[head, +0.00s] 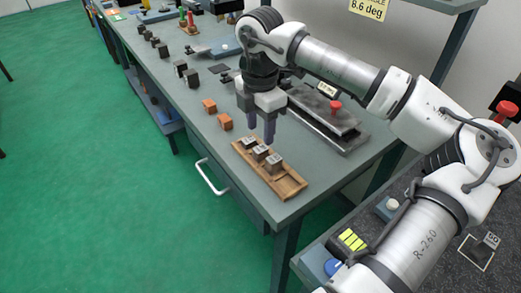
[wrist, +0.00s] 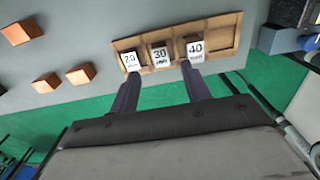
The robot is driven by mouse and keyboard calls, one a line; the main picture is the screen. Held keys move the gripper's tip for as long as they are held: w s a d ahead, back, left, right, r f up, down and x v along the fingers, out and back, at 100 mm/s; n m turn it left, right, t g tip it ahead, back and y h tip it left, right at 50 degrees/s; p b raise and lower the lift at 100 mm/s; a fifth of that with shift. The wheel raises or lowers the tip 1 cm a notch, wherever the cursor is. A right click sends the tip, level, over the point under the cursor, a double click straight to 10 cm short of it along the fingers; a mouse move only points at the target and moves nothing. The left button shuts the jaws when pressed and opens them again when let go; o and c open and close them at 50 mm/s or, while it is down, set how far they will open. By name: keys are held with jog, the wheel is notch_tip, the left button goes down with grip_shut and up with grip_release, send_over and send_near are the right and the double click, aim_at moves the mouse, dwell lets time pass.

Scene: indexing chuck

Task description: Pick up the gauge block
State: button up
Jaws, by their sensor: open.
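Three dark gauge blocks with white labelled tops sit in a wooden tray (head: 291,184) on the grey bench. In the wrist view they read 20 mm (wrist: 130,60), 30 mm (wrist: 161,55) and 40 mm (wrist: 195,50), from left to right. The tray (wrist: 222,37) has an empty part at its right end. My gripper (head: 262,138) is open and points down above the tray. Its fingers (wrist: 162,80) show apart in the wrist view, overlapping the near side of the tray, with nothing between them. Their exact height over the blocks is hard to tell.
Orange-brown blocks (head: 225,121) stand on the bench left of the tray. A metal fixture with a red knob (head: 336,105) is behind my gripper. Another dark block (head: 489,240) stands at the right, by a white-outlined square. A drawer handle (head: 210,178) juts from the bench front.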

aim_at(260, 149)
jog(key=shift+s+f+p, duration=0.1)
jog(key=shift+f+p, duration=0.8)
jog(key=shift+f, duration=1.9)
grip_shut()
